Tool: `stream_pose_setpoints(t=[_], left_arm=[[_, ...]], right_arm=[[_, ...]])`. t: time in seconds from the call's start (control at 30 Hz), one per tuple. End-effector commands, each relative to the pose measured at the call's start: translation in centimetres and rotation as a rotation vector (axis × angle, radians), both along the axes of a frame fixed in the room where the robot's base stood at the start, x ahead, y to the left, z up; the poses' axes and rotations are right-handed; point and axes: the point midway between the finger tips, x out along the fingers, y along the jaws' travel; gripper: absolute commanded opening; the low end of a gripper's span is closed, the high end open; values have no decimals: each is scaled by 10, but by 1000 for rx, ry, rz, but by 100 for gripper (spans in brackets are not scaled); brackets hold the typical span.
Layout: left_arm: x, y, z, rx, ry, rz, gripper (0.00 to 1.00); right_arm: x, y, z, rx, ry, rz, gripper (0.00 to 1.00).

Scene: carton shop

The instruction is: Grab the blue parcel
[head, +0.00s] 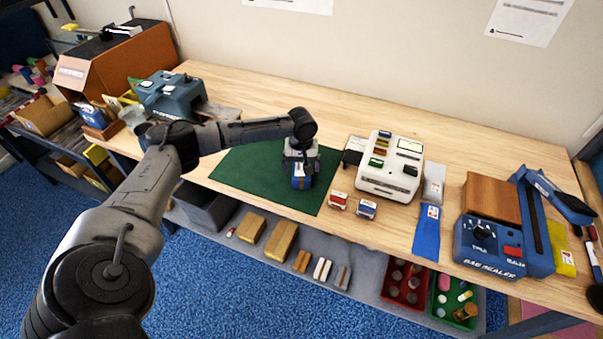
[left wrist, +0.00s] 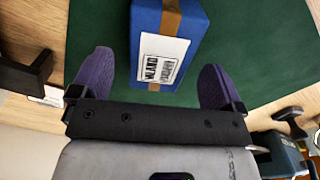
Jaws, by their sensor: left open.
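The blue parcel (head: 301,180) lies on the green mat (head: 244,180) on the wooden bench, partly hidden in the head view by my left gripper (head: 300,172). In the left wrist view the blue parcel (left wrist: 196,32) has a brown tape strip and a white printed label. My left gripper (left wrist: 158,80) is open. Its two purple fingertips stand on either side of the parcel's near end, with gaps on both sides. No hold on the parcel shows. My right gripper is in neither view.
Right of the mat stand a white machine (head: 390,165), small red and blue boxes (head: 366,209) and a blue bag sealer (head: 490,245). A blue-grey machine (head: 172,95) is at the left. A grey lower shelf (head: 330,245) holds boxes and trays. Most of the mat is clear.

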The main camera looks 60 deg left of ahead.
Motion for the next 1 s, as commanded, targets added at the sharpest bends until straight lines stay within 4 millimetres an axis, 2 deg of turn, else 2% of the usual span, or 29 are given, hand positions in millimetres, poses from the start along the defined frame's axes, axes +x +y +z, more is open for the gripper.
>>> stream_pose_setpoints(t=[0.1, 0.23, 0.53, 1.0], left_arm=[[1, 1, -15, 0, 1, 0, 94], [1, 1, -25, 1, 1, 0, 94], [1, 1, -29, 0, 0, -1, 94], [1, 1, -28, 0, 0, -1, 50]], right_arm=[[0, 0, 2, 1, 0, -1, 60], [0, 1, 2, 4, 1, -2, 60], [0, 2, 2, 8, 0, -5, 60], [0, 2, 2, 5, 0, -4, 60]])
